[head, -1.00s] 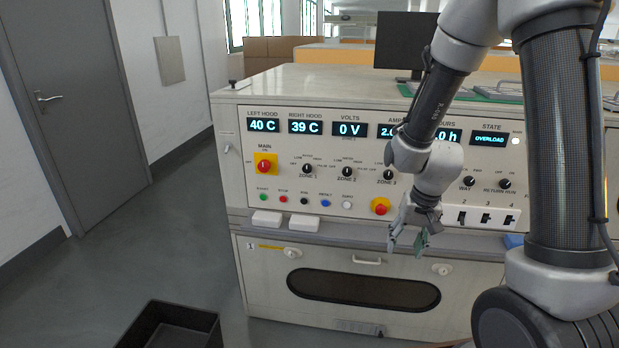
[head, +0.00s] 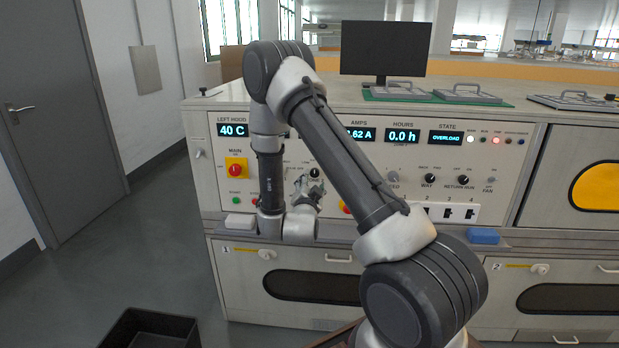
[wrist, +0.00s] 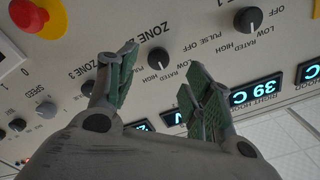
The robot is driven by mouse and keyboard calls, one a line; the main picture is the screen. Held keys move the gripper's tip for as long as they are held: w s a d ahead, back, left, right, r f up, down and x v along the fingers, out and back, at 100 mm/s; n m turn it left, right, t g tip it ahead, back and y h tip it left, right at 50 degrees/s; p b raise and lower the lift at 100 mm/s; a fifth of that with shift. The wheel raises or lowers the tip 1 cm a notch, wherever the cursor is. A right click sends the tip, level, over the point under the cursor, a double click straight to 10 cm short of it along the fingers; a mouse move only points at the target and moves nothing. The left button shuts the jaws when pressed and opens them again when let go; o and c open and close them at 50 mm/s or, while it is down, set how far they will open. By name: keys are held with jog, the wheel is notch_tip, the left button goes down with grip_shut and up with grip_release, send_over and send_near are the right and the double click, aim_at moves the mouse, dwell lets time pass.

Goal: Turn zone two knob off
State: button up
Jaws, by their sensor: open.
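The zone two knob (wrist: 158,60) is a round black knob with a light pointer mark, under the upside-down ZONE 2 label in the wrist view. In the head view the knob (head: 314,173) shows just above my gripper (head: 305,187). My gripper (wrist: 162,72) is open and empty, with its green-padded fingers on either side of the knob in the wrist view. The fingers appear apart from it; the exact distance to the panel is hard to judge. The pointer's exact setting is too small to read surely.
The zone one knob (wrist: 248,20) and zone three knob (wrist: 88,88) flank it. A red emergency button (wrist: 38,16) and lit displays (wrist: 255,90) are close by. The red main switch (head: 236,169) is at the panel's left. A ledge (head: 340,235) runs below the panel.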

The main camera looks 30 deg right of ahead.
jog(key=x, duration=0.6)
jog(key=shift+w+d, duration=0.15)
jog(key=shift+d, duration=0.1)
jog(key=c, duration=1)
